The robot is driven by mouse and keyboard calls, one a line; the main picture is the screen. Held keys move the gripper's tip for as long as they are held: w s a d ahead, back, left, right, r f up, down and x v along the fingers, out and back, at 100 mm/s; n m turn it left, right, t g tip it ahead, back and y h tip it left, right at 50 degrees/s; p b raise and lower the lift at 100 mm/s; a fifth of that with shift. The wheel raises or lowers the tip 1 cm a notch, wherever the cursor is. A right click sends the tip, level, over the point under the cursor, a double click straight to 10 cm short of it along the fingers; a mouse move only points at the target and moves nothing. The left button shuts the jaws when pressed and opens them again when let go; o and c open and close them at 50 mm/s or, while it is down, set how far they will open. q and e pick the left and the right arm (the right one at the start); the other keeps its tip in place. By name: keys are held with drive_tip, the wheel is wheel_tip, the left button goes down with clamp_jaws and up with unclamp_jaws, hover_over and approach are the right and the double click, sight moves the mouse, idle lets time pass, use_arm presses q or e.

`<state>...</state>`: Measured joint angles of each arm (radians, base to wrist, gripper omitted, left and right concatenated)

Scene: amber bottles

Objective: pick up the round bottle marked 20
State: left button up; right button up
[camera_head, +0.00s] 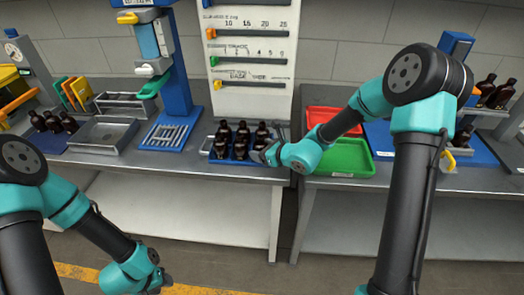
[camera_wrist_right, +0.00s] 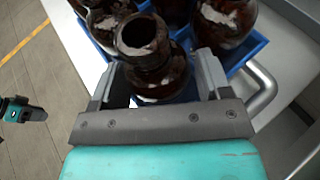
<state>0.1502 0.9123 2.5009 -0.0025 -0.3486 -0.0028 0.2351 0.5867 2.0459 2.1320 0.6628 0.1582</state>
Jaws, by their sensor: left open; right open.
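Several dark amber bottles (camera_head: 243,131) stand in a blue tray (camera_head: 232,162) on the bench. In the right wrist view, one round, open-necked bottle (camera_wrist_right: 146,38) stands upright between the spread fingers of my right gripper (camera_wrist_right: 158,75), with a finger on each side; I cannot tell whether they touch it. No number 20 is readable on any bottle. In the head view my right gripper (camera_head: 262,155) is at the tray's right front side. My left gripper (camera_head: 161,283) is low in front of the bench, far from the bottles.
A green tray (camera_head: 345,158) and a red tray (camera_head: 330,117) are right of the bottles. A blue stand (camera_head: 180,75) rises at the left. More dark bottles (camera_head: 52,122) stand far left, others (camera_head: 495,93) far right. Neighbouring bottles (camera_wrist_right: 225,22) crowd the gripped area.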

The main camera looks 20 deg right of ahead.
sight(261, 145)
drive_tip(key=shift+s+a+f, duration=0.1)
drive_tip(key=shift+s+f, duration=0.05)
drive_tip(key=shift+f, duration=0.2)
drive_tip(key=shift+s, duration=0.1)
drive_tip(key=c, duration=0.7)
drive_tip(key=shift+r, duration=0.1)
drive_tip(key=shift+r, duration=0.65)
drive_tip(key=shift+s+a+r, duration=0.1)
drive_tip(key=shift+r, duration=0.5)
drive_tip(key=shift+s+a+r, duration=0.1)
drive_tip(key=shift+r, duration=0.5)
drive_tip(key=s+a, duration=0.1)
drive_tip(key=s, duration=0.3)
drive_tip(key=s+a+r, duration=0.1)
drive_tip(key=s+a, duration=0.1)
drive_tip(key=s, duration=0.3)
drive_tip(key=s+a, duration=0.1)
drive_tip(key=s, duration=0.4)
drive_tip(key=shift+s+a+r, duration=0.2)
drive_tip(key=shift+s+r, duration=0.05)
